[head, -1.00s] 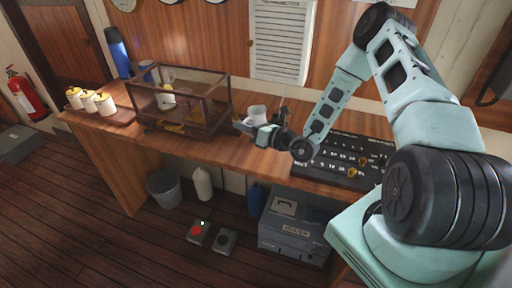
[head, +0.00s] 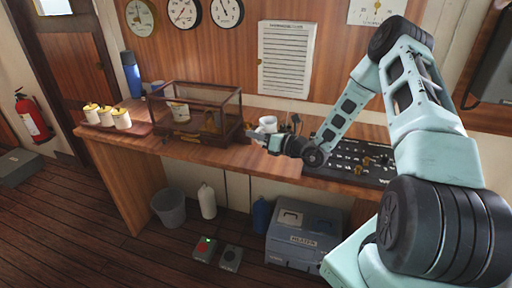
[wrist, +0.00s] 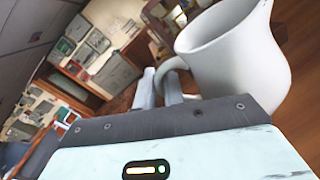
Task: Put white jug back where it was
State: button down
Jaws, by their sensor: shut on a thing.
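The white jug (head: 267,124) is at the counter, just right of the glass case. My gripper (head: 276,142) is beside it on the near side. In the wrist view the jug (wrist: 228,55) looms large on the right, with its handle toward my gripper (wrist: 160,88). The fingers are shut on the handle. The jug looks slightly tilted in the wrist view, which is itself tilted. Its base is hidden by my gripper, so I cannot tell whether it touches the counter.
A wood-framed glass case (head: 226,105) stands close left of the jug. A dark control panel (head: 345,160) lies to the right, under my arm. Lidded white canisters (head: 122,119) stand on a tray at the left. A blue bottle (head: 132,75) stands behind. Little counter is free around the jug.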

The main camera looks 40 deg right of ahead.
jog(key=shift+f+p, duration=0.3)
jog(key=shift+f, duration=1.9)
jog(key=shift+f, duration=0.1)
jog(key=c, duration=1.5)
grip_release()
